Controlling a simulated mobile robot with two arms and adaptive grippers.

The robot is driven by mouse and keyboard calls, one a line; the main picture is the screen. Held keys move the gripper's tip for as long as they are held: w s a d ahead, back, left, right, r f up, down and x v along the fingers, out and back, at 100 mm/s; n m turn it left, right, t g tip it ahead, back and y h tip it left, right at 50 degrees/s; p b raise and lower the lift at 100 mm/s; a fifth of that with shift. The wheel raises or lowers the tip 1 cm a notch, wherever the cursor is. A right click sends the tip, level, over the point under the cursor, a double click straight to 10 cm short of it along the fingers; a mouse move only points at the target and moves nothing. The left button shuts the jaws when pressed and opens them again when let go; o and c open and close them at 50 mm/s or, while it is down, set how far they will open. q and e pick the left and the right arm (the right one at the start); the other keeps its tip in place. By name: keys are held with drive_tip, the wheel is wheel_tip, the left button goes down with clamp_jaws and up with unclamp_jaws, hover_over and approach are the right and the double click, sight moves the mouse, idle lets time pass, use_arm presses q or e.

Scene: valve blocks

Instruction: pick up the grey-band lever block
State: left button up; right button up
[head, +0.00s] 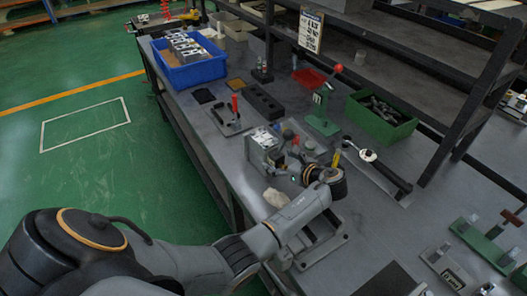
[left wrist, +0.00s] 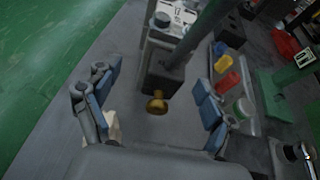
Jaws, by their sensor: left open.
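A grey block with a pale, marked top (head: 264,146) stands on the bench just beyond my left gripper (head: 288,158). I take it as the lever block; I cannot make out its grey band clearly. In the left wrist view the block (left wrist: 163,72) is dark-sided, with a brass knob (left wrist: 157,105) on its near side. The knob lies between the two blue-padded fingers of my left gripper (left wrist: 156,95). The fingers are spread wide, and I see no contact with the block. My right gripper is not in view.
Red and yellow pieces (left wrist: 228,82) stand close to the right finger. A pale crumpled cloth (head: 275,197) lies near the bench edge. A green stand (head: 322,118), a green bin (head: 381,120) and a blue crate (head: 190,72) stand farther off. A ratchet wrench (head: 376,164) lies right.

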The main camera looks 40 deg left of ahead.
sight(272, 154)
use_arm(q)
drive_tip(key=shift+w+p+x, duration=0.15)
drive_tip(key=shift+x, duration=1.2)
drive_tip(key=shift+w+p+x, duration=0.1)
drive_tip(key=shift+p+x, duration=0.05)
drive_tip(key=shift+x, duration=1.25)
drive_tip(key=shift+d+r, duration=0.1)
drive_tip(key=shift+d, duration=0.05)
drive_tip(key=c, duration=1.6)
drive_tip(key=shift+w+r, duration=0.15)
drive_tip(key=shift+r, duration=0.05)
clamp_jaws()
